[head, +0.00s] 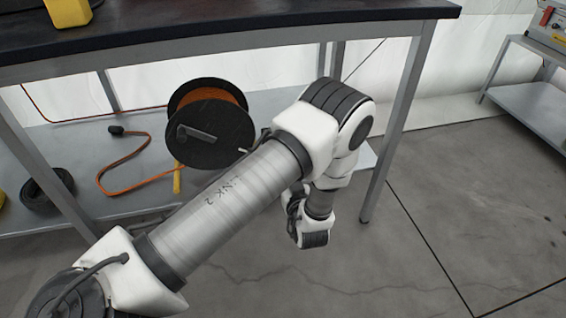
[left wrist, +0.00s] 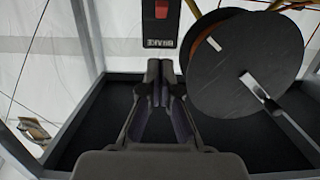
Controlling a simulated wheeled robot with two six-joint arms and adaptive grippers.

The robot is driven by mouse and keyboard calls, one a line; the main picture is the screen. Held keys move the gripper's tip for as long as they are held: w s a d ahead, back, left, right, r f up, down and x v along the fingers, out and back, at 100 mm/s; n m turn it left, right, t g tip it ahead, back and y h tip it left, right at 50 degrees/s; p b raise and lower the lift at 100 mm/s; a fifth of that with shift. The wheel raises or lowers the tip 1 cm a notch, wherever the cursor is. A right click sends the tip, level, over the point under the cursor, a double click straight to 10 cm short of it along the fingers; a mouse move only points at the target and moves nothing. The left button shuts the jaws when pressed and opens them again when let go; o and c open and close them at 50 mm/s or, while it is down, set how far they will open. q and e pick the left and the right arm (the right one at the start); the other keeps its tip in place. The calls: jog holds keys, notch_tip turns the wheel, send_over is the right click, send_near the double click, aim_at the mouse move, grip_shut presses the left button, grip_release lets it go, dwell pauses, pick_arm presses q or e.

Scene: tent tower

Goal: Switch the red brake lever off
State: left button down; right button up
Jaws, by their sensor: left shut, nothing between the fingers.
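A red lever or switch (left wrist: 162,9) shows at the top edge of the left wrist view, on a dark panel (left wrist: 150,28) with a pale marking below it. Its upper part is cut off, so I cannot tell its position. My left gripper (left wrist: 159,68) is shut and empty, its fingertips just below the panel in the picture. I cannot tell whether they touch it. In the head view my left arm crosses the middle and the fingers are not visible. A small red part (head: 547,16) shows on a device at the far right of the head view.
A cable reel (head: 212,124) with orange cord stands on the shelf under the dark-topped table (head: 225,32); in the left wrist view the reel (left wrist: 240,65) is right of the fingers. A second table (head: 540,107) stands at the right. Floor between the tables is clear.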

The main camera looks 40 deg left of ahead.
pick_arm(q)
jog(key=s+d, duration=0.2)
jog(key=s+d+f+p, duration=0.1)
jog(key=d, duration=0.1)
jog(key=shift+s+d+f, duration=0.1)
jog(key=shift+s+f, duration=0.05)
jog(key=shift+s, duration=0.2)
